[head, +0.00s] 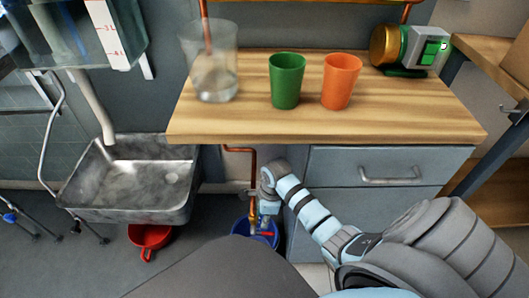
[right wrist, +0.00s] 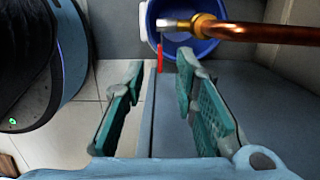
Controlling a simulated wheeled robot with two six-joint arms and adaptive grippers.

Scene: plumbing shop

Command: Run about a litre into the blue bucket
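The blue bucket (head: 240,226) stands on the floor below the workbench, partly hidden by my right arm. It also shows in the right wrist view (right wrist: 207,47), under the end of a copper pipe (right wrist: 265,33) with a metal tap (right wrist: 178,25). A red lever (right wrist: 160,52) hangs from the tap. My right gripper (right wrist: 161,72) is open, its two teal fingers apart, with the lever just beyond and between the fingertips; no contact is visible. In the head view the right gripper (head: 266,218) is low over the bucket. The bucket's water level cannot be made out. My left gripper is not in view.
A clear container (head: 210,75), a green cup (head: 287,80) and an orange cup (head: 341,80) stand on the wooden worktop (head: 420,115). A metal sink (head: 130,190) is left, with a red container (head: 150,237) below. Drawers (head: 375,168) stand right of the bucket. A marked tank (head: 75,35) is upper left.

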